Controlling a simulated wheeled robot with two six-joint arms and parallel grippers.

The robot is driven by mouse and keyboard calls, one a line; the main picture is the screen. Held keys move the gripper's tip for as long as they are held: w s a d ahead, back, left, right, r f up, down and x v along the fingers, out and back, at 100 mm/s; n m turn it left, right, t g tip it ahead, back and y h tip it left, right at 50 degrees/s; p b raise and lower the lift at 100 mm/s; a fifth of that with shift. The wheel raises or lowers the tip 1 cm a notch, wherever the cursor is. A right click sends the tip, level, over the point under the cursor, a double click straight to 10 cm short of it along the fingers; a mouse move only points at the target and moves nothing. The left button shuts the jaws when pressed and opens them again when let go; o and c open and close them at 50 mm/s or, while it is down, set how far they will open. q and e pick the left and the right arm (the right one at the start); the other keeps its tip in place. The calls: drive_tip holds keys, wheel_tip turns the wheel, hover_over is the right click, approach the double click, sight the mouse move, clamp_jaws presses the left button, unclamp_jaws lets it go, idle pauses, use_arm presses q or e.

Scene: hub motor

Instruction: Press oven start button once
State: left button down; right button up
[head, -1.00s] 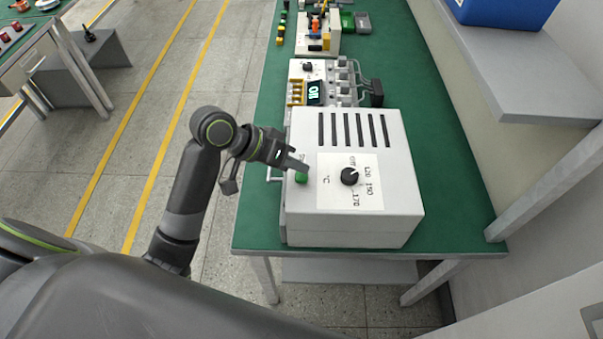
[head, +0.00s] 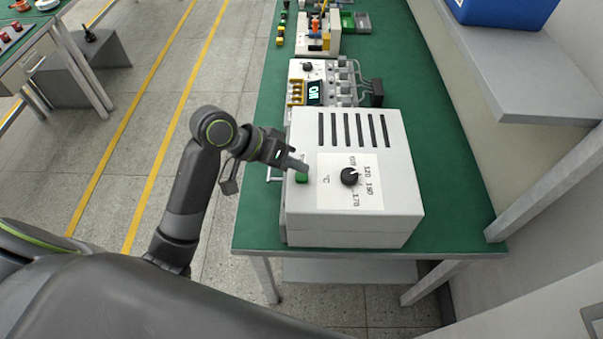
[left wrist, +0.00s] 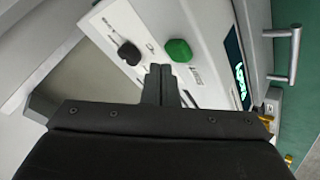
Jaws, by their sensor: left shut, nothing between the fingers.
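The oven is a white box (head: 352,220) at the near end of the green bench. Its top has vent slots, a black temperature knob (head: 349,176) and a green start button (head: 302,178). My left gripper (head: 305,167) is shut and empty, its tips just above and beside the green button in the head view. In the left wrist view the shut fingers (left wrist: 160,72) point toward the panel, with the green button (left wrist: 178,50) just beyond the tips and the black knob (left wrist: 129,53) to the left. I cannot tell whether the tips touch the button. My right gripper is not in view.
Behind the oven on the green bench (head: 445,185) stand a device with a lit display (head: 314,92) and more equipment. A grey shelf (head: 520,75) with a blue bin (head: 500,8) is at the right. A side handle (head: 274,176) sticks out left of the oven.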

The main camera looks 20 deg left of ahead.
sight(296, 177)
use_arm(q)
drive_tip(key=shift+f, duration=0.1)
drive_tip(key=shift+f, duration=0.3)
drive_tip(key=shift+f, duration=0.4)
idle(0.6)
drive_tip(key=shift+r+p, duration=0.85)
drive_tip(key=shift+p, duration=0.1)
wheel_tip(296, 177, up, 5)
drive_tip(key=p, duration=0.5)
drive_tip(key=shift+p, duration=0.4)
idle(0.4)
